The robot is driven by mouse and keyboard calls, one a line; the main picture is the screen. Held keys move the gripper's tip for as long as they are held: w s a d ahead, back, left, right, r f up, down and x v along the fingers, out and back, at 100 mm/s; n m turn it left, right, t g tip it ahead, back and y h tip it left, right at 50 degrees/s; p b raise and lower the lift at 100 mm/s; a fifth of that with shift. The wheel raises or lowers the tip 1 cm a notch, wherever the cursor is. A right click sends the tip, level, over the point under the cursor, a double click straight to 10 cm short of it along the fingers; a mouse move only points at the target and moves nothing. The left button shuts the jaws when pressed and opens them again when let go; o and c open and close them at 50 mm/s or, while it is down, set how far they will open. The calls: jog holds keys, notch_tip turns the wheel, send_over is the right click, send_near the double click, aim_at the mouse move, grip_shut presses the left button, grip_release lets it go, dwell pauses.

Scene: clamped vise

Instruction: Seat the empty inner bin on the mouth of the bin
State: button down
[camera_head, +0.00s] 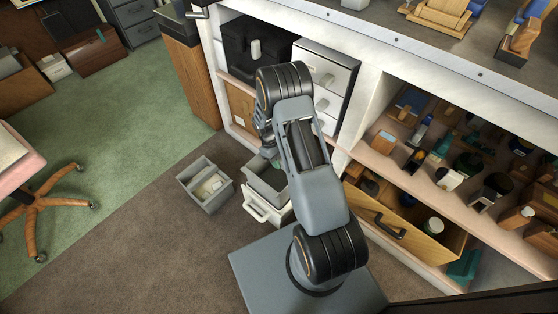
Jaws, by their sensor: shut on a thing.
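The white bin (262,212) with a handle stands on the brown floor just left of my arm. A grey empty inner bin (265,187) is at its mouth, partly hidden by my arm. I cannot tell whether it rests on the rim or is held just above it. My gripper (273,160) is at the inner bin's far edge, shut on it; its fingertips are mostly hidden behind my arm. A second grey bin (218,202) stands on the floor to the left, with pale things in it.
The workbench with a white drawer unit (326,75) stands behind my arm. An open wooden drawer (410,232) juts out at the right, below crowded shelves. A chair (40,200) stands at the far left. The floor at the lower left is clear.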

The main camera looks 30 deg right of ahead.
jog(key=b, duration=1)
send_near(282, 185)
jog(key=shift+x, duration=2.7)
dwell(1.3)
jog(key=c, duration=0.8)
grip_release()
jog(key=shift+r, duration=0.1)
jog(key=p+v, duration=0.5)
jog(key=v, duration=0.8)
jog(key=shift+r, duration=0.35)
